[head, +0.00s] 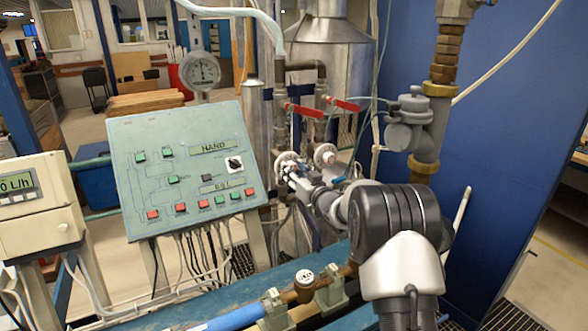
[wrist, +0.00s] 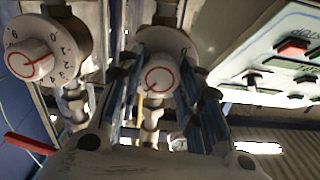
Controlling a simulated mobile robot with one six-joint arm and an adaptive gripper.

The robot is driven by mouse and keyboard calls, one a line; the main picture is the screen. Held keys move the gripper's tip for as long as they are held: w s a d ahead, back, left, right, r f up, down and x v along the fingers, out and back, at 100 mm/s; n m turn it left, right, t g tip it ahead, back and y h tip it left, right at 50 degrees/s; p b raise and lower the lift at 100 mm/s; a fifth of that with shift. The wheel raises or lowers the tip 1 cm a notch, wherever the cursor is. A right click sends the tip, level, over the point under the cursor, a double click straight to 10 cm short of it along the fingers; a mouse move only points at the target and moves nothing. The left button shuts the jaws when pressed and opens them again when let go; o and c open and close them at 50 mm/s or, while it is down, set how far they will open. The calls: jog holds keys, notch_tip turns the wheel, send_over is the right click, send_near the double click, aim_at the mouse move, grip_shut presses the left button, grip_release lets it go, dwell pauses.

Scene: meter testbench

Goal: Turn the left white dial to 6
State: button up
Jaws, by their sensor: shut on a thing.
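The left white dial (head: 286,160) is on the pipework right of the control panel, partly hidden by my gripper (head: 297,174) in the head view. In the wrist view, which looks turned over, this dial (wrist: 168,40) is at the centre. Its round white knob with a red line (wrist: 158,77) sits between the two fingers of my gripper (wrist: 160,86), which are shut on it. A 0 shows on its rim; its other digits are hidden or unclear, so I cannot tell the setting. The right white dial (head: 325,155) is untouched and appears at upper left in the wrist view (wrist: 32,58).
Two red lever handles (head: 304,110) are just above the dials. The sloped control panel (head: 188,165) with buttons stands to the left. A grey valve body (head: 408,122) and pipe are to the right. A blue pipe (head: 228,318) runs low in front.

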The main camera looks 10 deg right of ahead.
jog(key=shift+m, duration=0.5)
jog(key=o, duration=1.1)
jog(key=shift+c, duration=0.2)
jog(key=v, duration=1.2)
jog(key=shift+r, duration=0.1)
